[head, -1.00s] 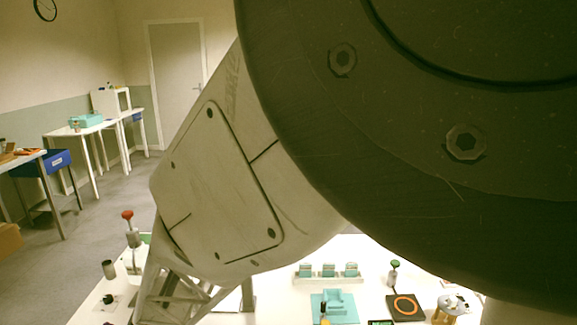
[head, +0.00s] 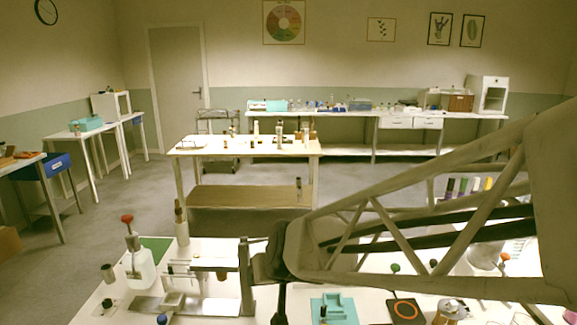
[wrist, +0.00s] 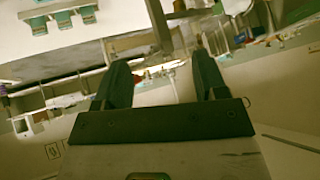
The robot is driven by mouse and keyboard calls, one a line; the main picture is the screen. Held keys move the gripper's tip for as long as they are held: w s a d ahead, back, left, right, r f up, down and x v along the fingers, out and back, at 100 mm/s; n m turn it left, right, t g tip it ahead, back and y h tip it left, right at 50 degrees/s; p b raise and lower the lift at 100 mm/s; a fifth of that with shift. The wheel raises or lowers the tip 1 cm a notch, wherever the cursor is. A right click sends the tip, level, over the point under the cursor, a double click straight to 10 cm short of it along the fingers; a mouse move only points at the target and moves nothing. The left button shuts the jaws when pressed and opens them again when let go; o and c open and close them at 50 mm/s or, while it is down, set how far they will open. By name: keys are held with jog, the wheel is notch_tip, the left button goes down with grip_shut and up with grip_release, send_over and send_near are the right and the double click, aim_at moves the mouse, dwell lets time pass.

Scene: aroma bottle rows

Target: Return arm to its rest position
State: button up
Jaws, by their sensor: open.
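My gripper (wrist: 160,78) shows in the wrist view with its two dark fingers apart and nothing between them. Its fingertips point toward the top of that tilted view, with room furniture and table items beyond. In the head view my lattice-framed arm reaches from the right edge toward the middle, above the white work table (head: 92,312). It ends in a dark joint near the middle; I cannot make out the fingers there.
A teal fixture (head: 337,306) and a dark pad with an orange ring (head: 405,309) lie at the front. Coloured vials (head: 463,187) stand behind my arm. Teal-fronted blocks (wrist: 62,20) show in the wrist view.

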jog(key=s+d+r+m+g+h, duration=0.3)
jog(key=s+d+g+h, duration=0.1)
jog(key=s+d, duration=1.5)
jog(key=d, duration=0.3)
jog(key=shift+d+h, duration=0.3)
jog(key=shift+d, duration=0.05)
jog(key=shift+r, duration=0.1)
